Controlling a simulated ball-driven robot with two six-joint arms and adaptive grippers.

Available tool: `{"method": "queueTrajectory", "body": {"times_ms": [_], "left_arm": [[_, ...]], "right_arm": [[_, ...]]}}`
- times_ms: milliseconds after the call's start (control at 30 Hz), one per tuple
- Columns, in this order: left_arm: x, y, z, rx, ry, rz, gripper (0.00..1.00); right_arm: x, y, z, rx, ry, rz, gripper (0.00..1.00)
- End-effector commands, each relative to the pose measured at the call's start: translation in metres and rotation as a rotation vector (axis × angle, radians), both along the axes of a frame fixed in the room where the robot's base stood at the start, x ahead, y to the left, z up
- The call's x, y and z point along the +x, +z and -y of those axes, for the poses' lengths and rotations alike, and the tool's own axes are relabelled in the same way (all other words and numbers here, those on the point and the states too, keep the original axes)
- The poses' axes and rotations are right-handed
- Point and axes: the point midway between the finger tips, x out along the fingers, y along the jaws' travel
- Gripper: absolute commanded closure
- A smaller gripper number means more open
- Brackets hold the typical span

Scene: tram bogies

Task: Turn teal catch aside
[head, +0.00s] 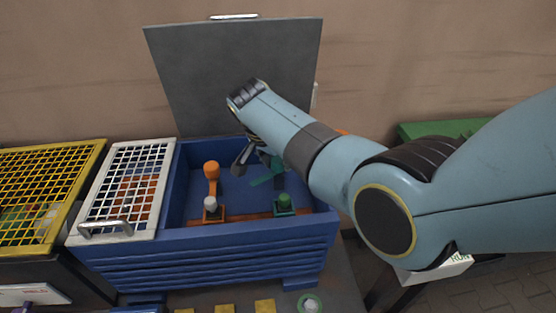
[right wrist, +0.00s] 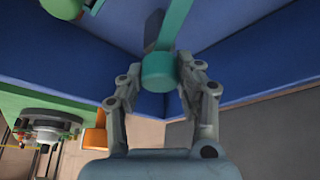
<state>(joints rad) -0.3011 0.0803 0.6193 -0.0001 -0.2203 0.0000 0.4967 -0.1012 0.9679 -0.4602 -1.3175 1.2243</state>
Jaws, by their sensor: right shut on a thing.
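The teal catch (head: 266,179) is a lever inside the blue box (head: 220,247), in its back right part. My right gripper (head: 253,152) reaches down into the box from above, partly hidden by its own arm. In the right wrist view, the round end of the teal catch (right wrist: 159,72) sits between the two fingers of my right gripper (right wrist: 160,80), which is shut on it. The teal bar runs on from that end toward the top of the picture. My left gripper is not in view.
An orange lever (head: 212,175) and a green knob (head: 284,202) stand in the box near the teal catch. The grey lid (head: 200,75) stands open behind. A white mesh cover (head: 150,165) and a yellow mesh cover (head: 35,180) lie to the left.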

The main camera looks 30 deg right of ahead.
Motion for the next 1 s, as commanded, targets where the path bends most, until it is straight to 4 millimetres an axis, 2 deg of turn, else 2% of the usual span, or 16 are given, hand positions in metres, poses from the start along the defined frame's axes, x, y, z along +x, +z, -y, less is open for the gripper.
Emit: {"method": "queueTrajectory", "body": {"times_ms": [167, 200, 367, 700, 867, 1000], "left_arm": [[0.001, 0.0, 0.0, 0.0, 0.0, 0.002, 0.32], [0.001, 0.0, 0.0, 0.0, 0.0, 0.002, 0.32], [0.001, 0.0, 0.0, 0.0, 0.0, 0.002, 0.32], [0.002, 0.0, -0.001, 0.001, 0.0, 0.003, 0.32], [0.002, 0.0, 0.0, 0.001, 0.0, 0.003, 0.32], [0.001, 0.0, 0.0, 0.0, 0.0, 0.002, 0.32]], "right_arm": [[0.001, 0.0, 0.0, 0.0, -0.001, 0.002, 1.0], [0.001, 0.0, 0.0, 0.0, -0.001, 0.002, 0.64], [0.0, 0.0, 0.0, 0.0, -0.001, 0.002, 0.43], [-0.001, 0.004, -0.002, 0.0, 0.001, 0.0, 0.42], [-0.004, 0.024, -0.009, 0.001, 0.0, 0.004, 0.42], [-0.008, 0.047, -0.018, 0.002, 0.0, 0.005, 0.42]]}}
